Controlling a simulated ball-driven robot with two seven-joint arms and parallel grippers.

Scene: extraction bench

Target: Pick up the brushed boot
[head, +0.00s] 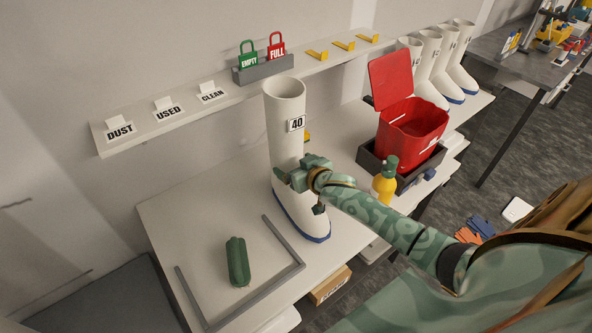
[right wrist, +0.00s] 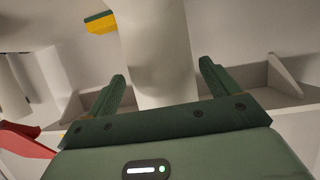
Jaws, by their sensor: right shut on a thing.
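A tall white boot (head: 285,112) with a blue sole edge and a "40" tag stands upright at the bench's middle. I cannot tell whether its sole touches the bench (head: 185,215). My right gripper (head: 293,178) is shut on the boot's lower shaft, around ankle height. In the right wrist view the pale shaft (right wrist: 155,45) passes between the two green fingers (right wrist: 162,75). Part of the boot's side is hidden behind the gripper and forearm. Several other white boots (head: 430,58) stand at the far right. My left gripper is not in view.
A red bin (head: 412,128) with its lid up sits in a dark tray right of the boot, a yellow bottle (head: 384,185) before it. A green cylinder (head: 238,262) lies inside a grey frame (head: 285,243) in front. A shelf (head: 240,92) with signs runs behind.

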